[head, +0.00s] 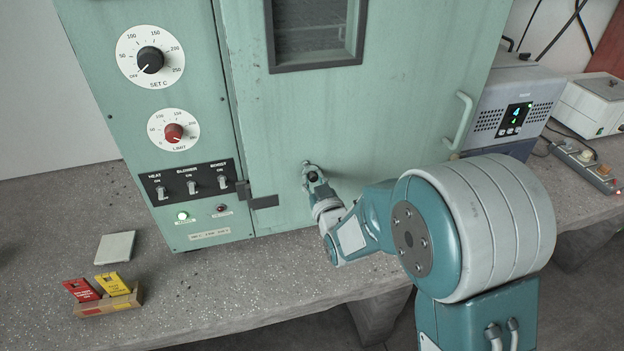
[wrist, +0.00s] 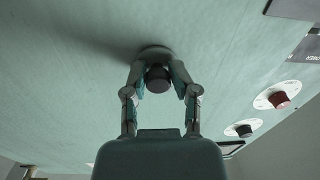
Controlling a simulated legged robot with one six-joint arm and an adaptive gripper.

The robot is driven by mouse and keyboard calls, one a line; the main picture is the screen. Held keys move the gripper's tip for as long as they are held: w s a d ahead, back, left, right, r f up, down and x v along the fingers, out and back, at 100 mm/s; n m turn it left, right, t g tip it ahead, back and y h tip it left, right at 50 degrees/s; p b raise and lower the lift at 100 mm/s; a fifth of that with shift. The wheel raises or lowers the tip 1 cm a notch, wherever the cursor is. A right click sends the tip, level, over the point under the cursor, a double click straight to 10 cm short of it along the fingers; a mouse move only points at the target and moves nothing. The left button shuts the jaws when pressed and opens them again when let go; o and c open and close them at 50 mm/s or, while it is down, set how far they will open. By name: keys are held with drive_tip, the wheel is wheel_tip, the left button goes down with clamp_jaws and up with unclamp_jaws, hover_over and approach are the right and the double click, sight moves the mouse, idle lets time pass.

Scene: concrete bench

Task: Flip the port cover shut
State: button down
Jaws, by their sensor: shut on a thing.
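The port cover is a small round grey disc on the pale green oven door (head: 275,120), and it shows best in the wrist view (wrist: 154,51). A short dark cylinder (wrist: 158,80) stands out in front of it, between the fingers. My gripper (head: 311,174) is at the lower middle of the door. In the wrist view my gripper (wrist: 158,68) has one finger on each side, shut on the cover with the tips at its edge. The fingers partly hide the cover, and I cannot tell how far it is swung.
The control panel with a black dial (head: 150,60), a red dial (head: 174,133) and switches is at the left. A door latch (head: 262,201) and a door handle (head: 462,120) stick out. A tray of red and yellow packets (head: 108,303) sits on the concrete bench (head: 230,310).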

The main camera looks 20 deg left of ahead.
drive_tip(key=shift+r, duration=0.1)
drive_tip(key=shift+a, duration=0.25)
drive_tip(key=shift+s+a+m, duration=0.1)
drive_tip(key=shift+a+m, duration=0.1)
drive_tip(key=shift+m, duration=0.6)
drive_tip(key=shift+s+a+m, duration=0.1)
drive_tip(key=shift+a+m, duration=0.05)
drive_tip(key=shift+m, duration=0.65)
drive_tip(key=shift+c, duration=2.4)
unclamp_jaws()
drive_tip(key=shift+a, duration=0.1)
drive_tip(key=v, duration=1.2)
drive_tip(key=shift+f, duration=0.25)
